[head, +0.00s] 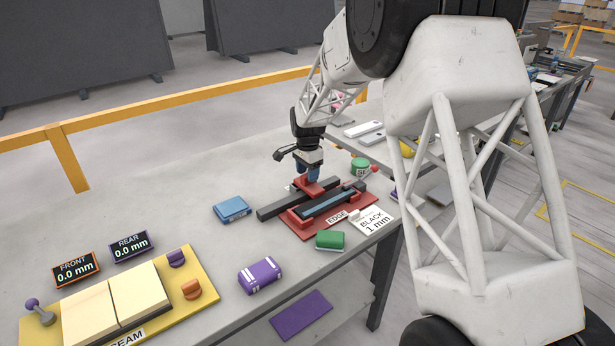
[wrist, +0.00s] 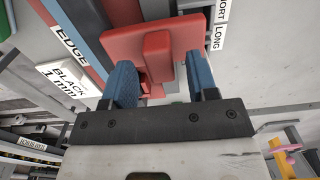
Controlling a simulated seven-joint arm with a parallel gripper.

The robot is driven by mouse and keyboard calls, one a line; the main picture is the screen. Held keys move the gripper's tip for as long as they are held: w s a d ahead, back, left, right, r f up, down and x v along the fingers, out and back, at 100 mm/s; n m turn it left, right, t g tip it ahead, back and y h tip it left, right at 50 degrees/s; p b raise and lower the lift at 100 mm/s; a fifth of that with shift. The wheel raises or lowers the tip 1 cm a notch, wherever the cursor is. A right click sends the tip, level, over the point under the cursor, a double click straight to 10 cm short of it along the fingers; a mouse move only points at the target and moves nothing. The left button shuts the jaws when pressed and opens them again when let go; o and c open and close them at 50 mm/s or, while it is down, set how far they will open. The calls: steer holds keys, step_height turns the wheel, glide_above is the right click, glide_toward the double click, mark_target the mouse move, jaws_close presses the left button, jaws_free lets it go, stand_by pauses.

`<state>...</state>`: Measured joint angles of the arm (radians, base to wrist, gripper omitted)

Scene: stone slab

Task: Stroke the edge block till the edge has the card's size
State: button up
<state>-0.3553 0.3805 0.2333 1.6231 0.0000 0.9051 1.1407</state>
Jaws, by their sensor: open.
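The red fixture marked EDGE (head: 338,226) holds dark bars (head: 328,204) on the stone table. A white card (head: 374,220) reading "BLACK 1 mm" lies at its right end; it also shows in the wrist view (wrist: 68,80). My gripper (head: 313,177) is low over the back of the fixture, above a red block (head: 301,185). In the wrist view the red block (wrist: 125,42) has a raised middle rib. My open blue fingers (wrist: 158,72) stand on either side of the rib, with gaps visible. The block's underside is hidden.
Blue (head: 231,208), green (head: 330,240) and purple (head: 260,275) blocks lie around the fixture. A yellow SEAM board (head: 200,270) sits front left, with FRONT (head: 76,269) and REAR (head: 131,247) displays reading 0.0 mm. A green tin (head: 361,167) stands behind. The table's left back is clear.

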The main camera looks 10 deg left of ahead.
steer(key=shift+f, duration=0.9)
steer(key=shift+c, duration=0.3)
jaws_close()
